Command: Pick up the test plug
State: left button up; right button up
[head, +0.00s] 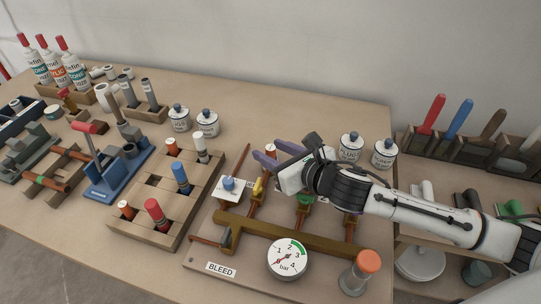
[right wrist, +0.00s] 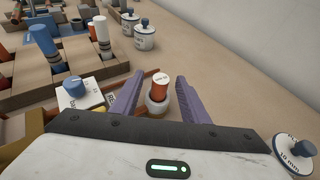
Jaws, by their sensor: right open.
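My right gripper (head: 276,154) is open over the back of the pipe board, its purple fingers pointing away from my arm. In the right wrist view its fingers (right wrist: 159,80) stand on either side of a short red plug (right wrist: 160,90) with a pale labelled top. I take this for the test plug; its label is too small to read. It stands in a pale ring-shaped seat (right wrist: 157,107), with a visible gap to the fingers. In the head view only the plug's top (head: 271,148) shows between the fingers. My left gripper is not in view.
A wooden rack (head: 150,190) with red, blue and white plugs stands left. Lidded white jars (head: 352,147) stand behind my right arm. The table's back strip is mostly clear.

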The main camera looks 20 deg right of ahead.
jog(key=shift+w+a+f, duration=0.15)
jog(key=shift+w+f, duration=0.05)
jog(key=shift+w, duration=0.25)
grip_shut()
jog(key=shift+r, duration=0.1)
